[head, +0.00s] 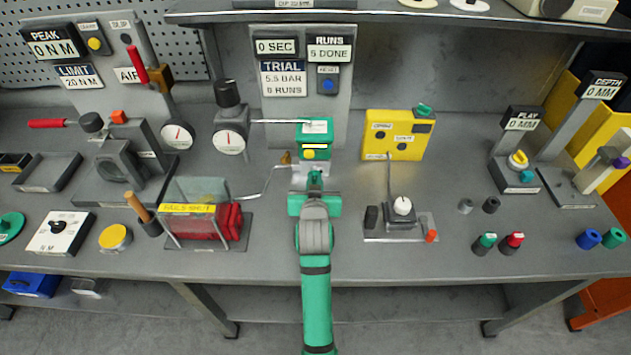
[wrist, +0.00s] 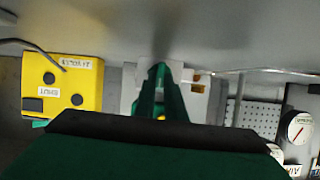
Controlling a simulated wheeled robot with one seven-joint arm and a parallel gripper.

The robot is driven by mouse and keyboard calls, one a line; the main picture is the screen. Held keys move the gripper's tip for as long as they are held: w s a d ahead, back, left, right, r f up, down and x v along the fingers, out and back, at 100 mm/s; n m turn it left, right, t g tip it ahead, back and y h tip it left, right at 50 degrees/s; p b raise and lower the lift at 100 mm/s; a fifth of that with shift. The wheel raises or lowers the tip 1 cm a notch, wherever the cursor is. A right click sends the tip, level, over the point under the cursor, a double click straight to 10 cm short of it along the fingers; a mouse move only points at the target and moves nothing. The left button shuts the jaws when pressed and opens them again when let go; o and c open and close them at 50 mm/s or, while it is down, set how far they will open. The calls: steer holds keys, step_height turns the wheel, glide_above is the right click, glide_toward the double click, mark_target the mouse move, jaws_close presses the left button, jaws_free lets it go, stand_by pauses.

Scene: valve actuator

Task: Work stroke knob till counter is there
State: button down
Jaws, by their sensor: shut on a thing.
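The runs counter (head: 330,47) on the rear panel reads 5 DONE. The trial card (head: 283,79) beside it reads 5.5 BAR and a number of runs that I cannot read surely. The green actuator box (head: 315,127), with a yellow knob (head: 308,155) on its front, stands at the centre below the panel. I cannot read any label naming the stroke knob. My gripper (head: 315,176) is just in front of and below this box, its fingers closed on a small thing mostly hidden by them. In the wrist view the green fingers (wrist: 160,92) are close together, with a speck of yellow between them.
A yellow box (head: 398,135) stands right of the actuator, and a gauge (head: 229,141) stands left. A clear-covered red unit (head: 203,221) is at front left. A white knob (head: 402,205) on a plate is at front right. The bench front beside my arm is clear.

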steer(key=shift+r, duration=0.1)
stand_by(0.3)
steer(key=c, duration=1.8)
jaws_free()
steer(key=v, duration=1)
steer(key=shift+s+a+r, duration=0.1)
steer(key=shift+s, duration=0.3)
